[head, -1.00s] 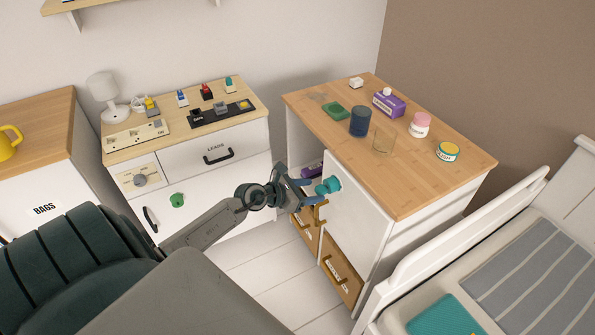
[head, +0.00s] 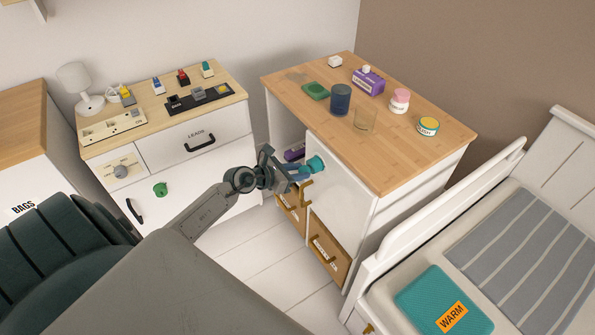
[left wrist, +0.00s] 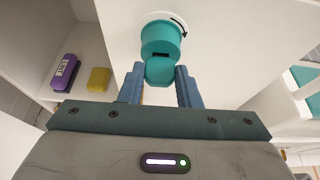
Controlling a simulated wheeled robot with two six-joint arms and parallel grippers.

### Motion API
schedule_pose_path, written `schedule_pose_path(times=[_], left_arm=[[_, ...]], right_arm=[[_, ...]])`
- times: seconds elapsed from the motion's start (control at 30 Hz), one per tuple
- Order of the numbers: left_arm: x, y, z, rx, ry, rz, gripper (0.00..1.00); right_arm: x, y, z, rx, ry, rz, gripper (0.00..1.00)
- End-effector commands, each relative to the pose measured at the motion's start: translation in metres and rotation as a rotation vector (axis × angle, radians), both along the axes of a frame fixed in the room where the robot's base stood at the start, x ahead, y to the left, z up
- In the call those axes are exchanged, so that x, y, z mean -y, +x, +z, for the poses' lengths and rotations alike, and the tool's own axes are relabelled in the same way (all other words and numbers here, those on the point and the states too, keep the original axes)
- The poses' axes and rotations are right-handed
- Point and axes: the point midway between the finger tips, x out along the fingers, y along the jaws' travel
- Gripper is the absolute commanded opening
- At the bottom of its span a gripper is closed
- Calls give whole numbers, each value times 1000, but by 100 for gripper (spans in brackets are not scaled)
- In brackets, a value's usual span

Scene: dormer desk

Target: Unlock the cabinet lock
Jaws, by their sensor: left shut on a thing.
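The cabinet lock (head: 316,163) is a teal round piece on the upper part of the white cabinet door (head: 338,188). In the left wrist view the lock (left wrist: 160,38) has a dark slot and a curved black arrow beside it on a white plate. A smaller teal knob part (left wrist: 160,71) sticks out below the slot. My left gripper (head: 303,171) is at the lock, its blue fingers on both sides of this knob and shut on it. The fingertips (left wrist: 160,80) hide part of its sides. The door looks closed. My right gripper is not in view.
The wooden cabinet top (head: 420,155) holds a blue cup (head: 340,99), a clear glass (head: 365,121), jars and a purple box (head: 368,81). A white bed rail (head: 440,212) stands to the right. Gold handles (head: 322,250) sit below. A drawer unit (head: 225,150) stands left.

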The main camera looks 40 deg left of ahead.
Motion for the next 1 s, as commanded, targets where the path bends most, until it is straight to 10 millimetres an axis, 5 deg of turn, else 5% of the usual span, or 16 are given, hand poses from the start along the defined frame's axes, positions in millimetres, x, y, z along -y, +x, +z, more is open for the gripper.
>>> schedule_pose_path(times=[0.4, 0.83, 1.0], left_arm=[[-4, 2, -3, -180, -436, 0, 9], [-5, 2, -2, -209, -502, 0, 9], [-7, 3, -6, -288, -695, 1, 9]], right_arm=[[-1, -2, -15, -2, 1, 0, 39], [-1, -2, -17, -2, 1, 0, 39], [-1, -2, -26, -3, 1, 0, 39]])
